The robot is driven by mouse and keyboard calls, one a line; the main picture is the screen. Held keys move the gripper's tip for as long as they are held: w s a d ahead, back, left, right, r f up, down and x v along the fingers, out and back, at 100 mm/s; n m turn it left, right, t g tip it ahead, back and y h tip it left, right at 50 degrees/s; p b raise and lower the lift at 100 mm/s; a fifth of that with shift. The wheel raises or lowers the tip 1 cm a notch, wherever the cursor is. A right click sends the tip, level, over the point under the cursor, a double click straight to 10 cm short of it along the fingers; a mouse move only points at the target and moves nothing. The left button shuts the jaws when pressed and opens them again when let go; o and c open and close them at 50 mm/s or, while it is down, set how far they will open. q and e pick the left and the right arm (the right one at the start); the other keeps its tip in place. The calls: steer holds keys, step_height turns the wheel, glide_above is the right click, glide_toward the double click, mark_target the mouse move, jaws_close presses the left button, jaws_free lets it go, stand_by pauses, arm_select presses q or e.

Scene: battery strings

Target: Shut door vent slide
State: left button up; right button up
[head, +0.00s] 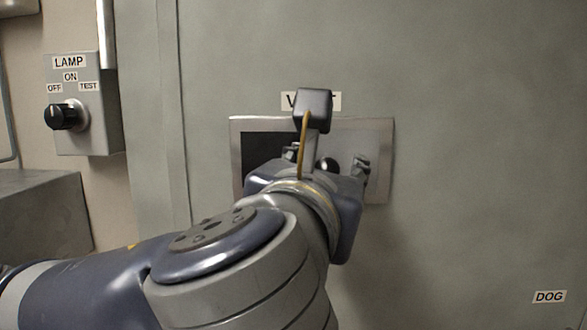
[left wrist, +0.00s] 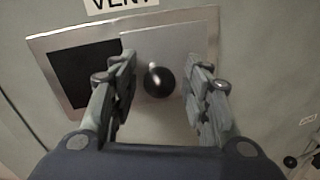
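The vent (head: 388,180) is a metal frame on the grey door under a VENT label that my wrist partly covers. Its left part is a dark opening (head: 260,148); a light slide plate (head: 345,135) covers the right part. A round black knob (head: 329,165) stands out from the plate. In the left wrist view the knob (left wrist: 158,82), plate (left wrist: 180,45) and dark opening (left wrist: 80,75) show clearly. My left gripper (head: 327,160) is open, its fingers on either side of the knob with gaps to both (left wrist: 168,68). My right gripper is not in view.
A lamp switch box (head: 90,125) with a black rotary knob is on the wall at left. A grey box (head: 40,215) stands below it. A DOG label (head: 549,296) is at lower right. The door surface right of the vent is clear.

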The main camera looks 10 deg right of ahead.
arm_select(q)
jaws_close()
steer(key=shift+w+a, duration=0.15)
steer(key=shift+a, duration=0.15)
steer(key=w+a, duration=0.2)
steer(key=a, duration=0.6)
steer(key=shift+w+a+b, duration=0.15)
steer(key=shift+b, duration=0.15)
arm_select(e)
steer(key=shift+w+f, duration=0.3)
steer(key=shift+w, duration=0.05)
arm_select(q)
steer(key=shift+r, duration=0.1)
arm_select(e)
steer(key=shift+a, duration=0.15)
